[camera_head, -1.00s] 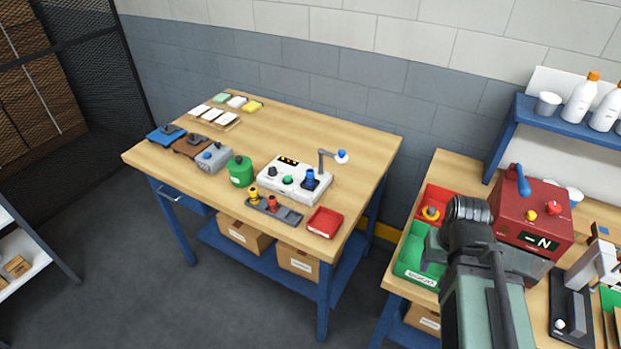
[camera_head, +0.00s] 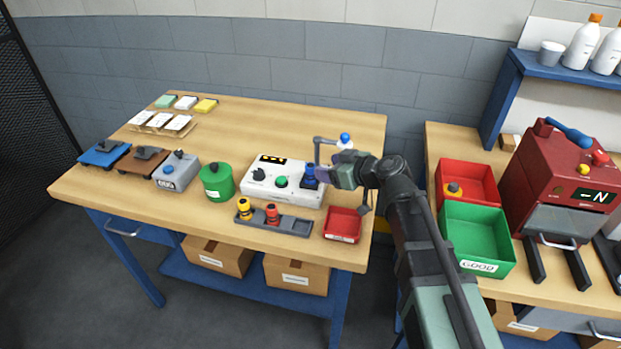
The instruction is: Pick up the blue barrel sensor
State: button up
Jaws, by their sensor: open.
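The blue barrel sensor (camera_head: 310,173) stands upright on the right end of the white test box (camera_head: 290,195), on a dark round seat. My gripper (camera_head: 345,172) is just right of it in the picture and looks open and empty. Its fingers are partly hidden by its own body, and I cannot tell its exact height above the box. A yellow barrel sensor (camera_head: 244,207) and a red one (camera_head: 272,212) stand in the dark grey holder (camera_head: 297,226) in front of the box.
A small red tray (camera_head: 343,224) lies front right. A green canister (camera_head: 217,181) stands left. Red (camera_head: 466,171) and green (camera_head: 474,226) bins and a red machine (camera_head: 560,180) are on the right bench.

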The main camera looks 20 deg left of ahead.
aim_at(312, 166)
jog(key=b+x, duration=0.2)
jog(key=x, duration=0.4)
jog(key=shift+a+f, duration=0.15)
jog(key=shift+c, duration=0.5)
jog(key=c, duration=0.9)
notch_tip(312, 166, up, 20)
jog(key=p, duration=2)
